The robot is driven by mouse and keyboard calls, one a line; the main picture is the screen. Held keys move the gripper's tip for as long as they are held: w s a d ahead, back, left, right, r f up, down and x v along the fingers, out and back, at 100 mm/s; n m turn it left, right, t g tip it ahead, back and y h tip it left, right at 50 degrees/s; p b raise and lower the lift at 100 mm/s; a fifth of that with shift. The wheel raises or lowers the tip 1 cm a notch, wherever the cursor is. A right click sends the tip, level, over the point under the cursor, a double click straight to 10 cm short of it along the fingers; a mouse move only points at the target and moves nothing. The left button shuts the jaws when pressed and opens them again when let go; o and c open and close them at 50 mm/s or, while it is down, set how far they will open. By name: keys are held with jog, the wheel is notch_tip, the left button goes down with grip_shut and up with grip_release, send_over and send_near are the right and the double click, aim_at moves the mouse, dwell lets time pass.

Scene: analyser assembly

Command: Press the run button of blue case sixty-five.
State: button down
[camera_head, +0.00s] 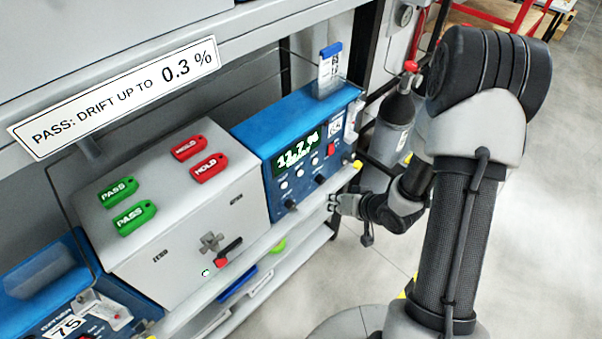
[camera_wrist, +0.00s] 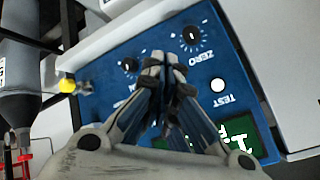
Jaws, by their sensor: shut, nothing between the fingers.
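A blue case (camera_head: 300,110) with a lit green display (camera_head: 298,152) stands on the right of the shelf. Its front has several small white buttons and black knobs; I cannot read the number sixty-five on it, nor tell which control is the run button. My gripper (camera_head: 332,203) is shut and empty, in front of this case near its lower edge. In the wrist view my gripper (camera_wrist: 162,62) points at the blue panel (camera_wrist: 232,62), between two black knobs, one marked ZERO (camera_wrist: 191,38). A white button marked TEST (camera_wrist: 217,85) is to its right. Contact cannot be told.
A second blue case (camera_head: 70,305) marked 75 is at the lower left. A grey box (camera_head: 175,245) with green PASS tags (camera_head: 133,217) and red HOLD tags (camera_head: 209,167) stands between the cases. A grey cylinder (camera_head: 396,125) stands right of the shelf. Open floor lies at the right.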

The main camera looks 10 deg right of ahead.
aim_at(301, 173)
jog(key=shift+w, duration=0.15)
jog(key=w+a, duration=0.5)
jog(key=w, duration=0.2)
dwell(0.4)
jog(key=shift+a, duration=0.15)
dwell(1.2)
jog(key=shift+w+a, duration=0.15)
jog(key=shift+w, duration=0.15)
jog(key=shift+w+a+p, duration=0.25)
jog(key=shift+w+p, duration=0.1)
jog(key=shift+p, duration=0.05)
dwell(0.6)
dwell(0.4)
jog(key=shift+s+d, duration=0.5)
jog(key=shift+s, duration=0.2)
